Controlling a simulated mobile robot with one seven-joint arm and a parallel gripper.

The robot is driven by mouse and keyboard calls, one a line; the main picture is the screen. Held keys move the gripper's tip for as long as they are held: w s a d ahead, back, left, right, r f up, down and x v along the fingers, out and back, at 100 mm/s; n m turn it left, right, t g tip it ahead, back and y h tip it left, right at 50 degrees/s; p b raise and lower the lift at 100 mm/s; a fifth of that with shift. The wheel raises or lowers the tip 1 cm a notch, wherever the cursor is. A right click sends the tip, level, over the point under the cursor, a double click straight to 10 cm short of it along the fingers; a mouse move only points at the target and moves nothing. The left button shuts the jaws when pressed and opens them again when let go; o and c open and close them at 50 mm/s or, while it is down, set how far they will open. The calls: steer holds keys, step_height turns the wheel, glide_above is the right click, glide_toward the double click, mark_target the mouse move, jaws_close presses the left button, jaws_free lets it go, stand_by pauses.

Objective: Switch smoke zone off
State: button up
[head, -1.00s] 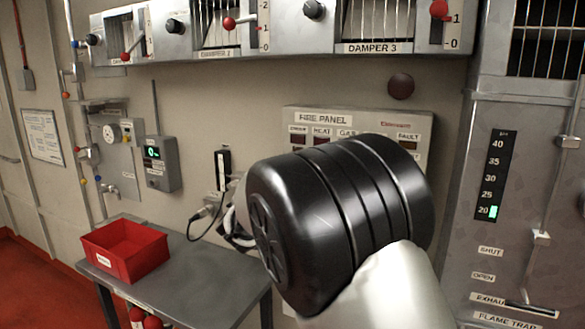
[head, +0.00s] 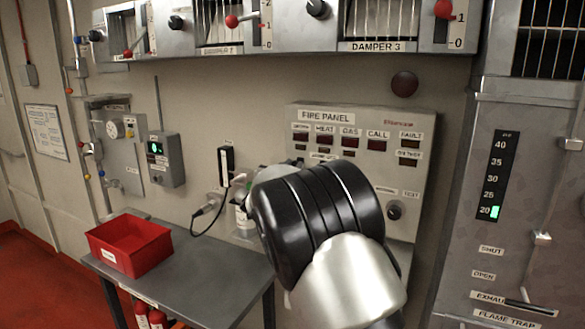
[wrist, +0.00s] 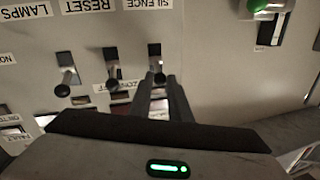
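The grey fire panel (head: 325,117) is on the wall in the head view, with SMOKE, HEAT, GAS and CALL lights along its top. My arm hides its lower left part and my gripper there. In the wrist view the panel is upside down. A row of small black-knobbed levers sits under the labels LAMPS, RESET and SILENCE. My gripper (wrist: 161,80) has its two dark fingers close together, with a narrow gap, at the right-hand lever (wrist: 158,66). Its knob appears between or just behind the tips; contact is unclear. The SMOKE label (head: 300,127) is small in the head view.
Dampers with red-knobbed levers (head: 443,9) run above. A grey table (head: 205,280) with a red bin (head: 130,245) stands to the left. A cabinet with a flame trap label (head: 505,314) is at right. In the wrist view a green knob (wrist: 262,4) is at upper right.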

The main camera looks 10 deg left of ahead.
jaws_close()
step_height(320, 180, down, 7)
steer(key=w+n+t+y+b, duration=0.1)
steer(key=t+b, duration=0.8)
steer(key=b, duration=1.9)
steer(key=n, duration=0.2)
steer(key=shift+d+n+t+b, duration=0.2)
steer(key=shift+n+t+b, duration=0.2)
steer(key=shift+r+y, duration=0.15)
steer(key=shift+y, duration=0.25)
steer(key=o, duration=0.7)
jaws_free()
